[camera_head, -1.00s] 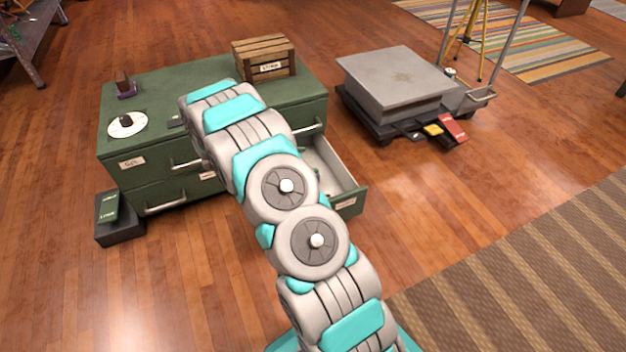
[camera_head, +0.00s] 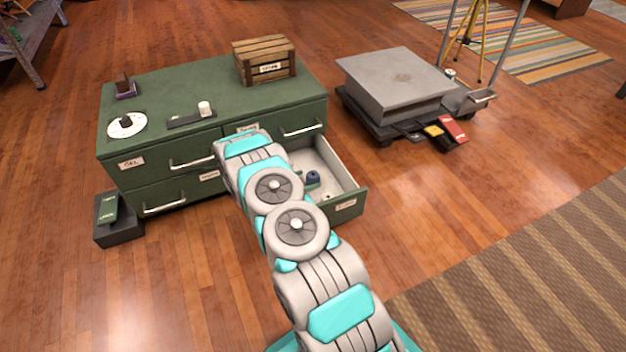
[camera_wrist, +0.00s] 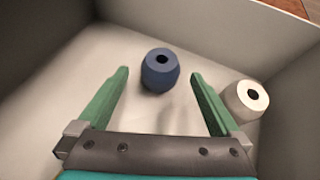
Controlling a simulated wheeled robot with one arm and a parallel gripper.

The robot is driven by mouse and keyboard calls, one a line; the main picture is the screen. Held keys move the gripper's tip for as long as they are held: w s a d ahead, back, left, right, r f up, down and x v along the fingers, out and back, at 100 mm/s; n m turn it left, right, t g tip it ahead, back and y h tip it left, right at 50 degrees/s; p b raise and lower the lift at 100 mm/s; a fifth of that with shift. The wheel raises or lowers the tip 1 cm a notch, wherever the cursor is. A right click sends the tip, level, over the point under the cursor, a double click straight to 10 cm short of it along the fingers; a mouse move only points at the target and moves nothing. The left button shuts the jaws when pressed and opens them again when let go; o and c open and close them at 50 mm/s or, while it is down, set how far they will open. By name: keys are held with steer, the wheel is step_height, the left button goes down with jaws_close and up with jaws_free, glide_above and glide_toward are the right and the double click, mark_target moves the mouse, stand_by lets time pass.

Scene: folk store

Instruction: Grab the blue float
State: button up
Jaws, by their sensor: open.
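The blue float (camera_wrist: 158,76) is a small dark blue rounded piece with a dark hole in its top. It stands on the floor of an open drawer, and it also shows in the head view (camera_head: 313,177). My gripper (camera_wrist: 160,76) is open inside the drawer in the wrist view. Its green fingers are spread to the left and right of the blue float, with a gap on each side. The float is at the level of the fingertips in the picture. In the head view my arm hides most of the gripper.
A white float (camera_wrist: 246,100) stands close outside the right finger. Pale drawer walls (camera_wrist: 225,28) surround the gripper. The open drawer (camera_head: 347,207) belongs to a green cabinet (camera_head: 215,92) that bears a wooden crate (camera_head: 263,60). A grey platform (camera_head: 395,82) stands to the right.

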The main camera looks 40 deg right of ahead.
mark_target(309, 179)
steer(key=shift+x, duration=1.2)
steer(key=shift+d+f, duration=0.2)
steer(key=shift+d, duration=0.1)
steer(key=c, duration=1.4)
steer(key=shift+r, duration=0.1)
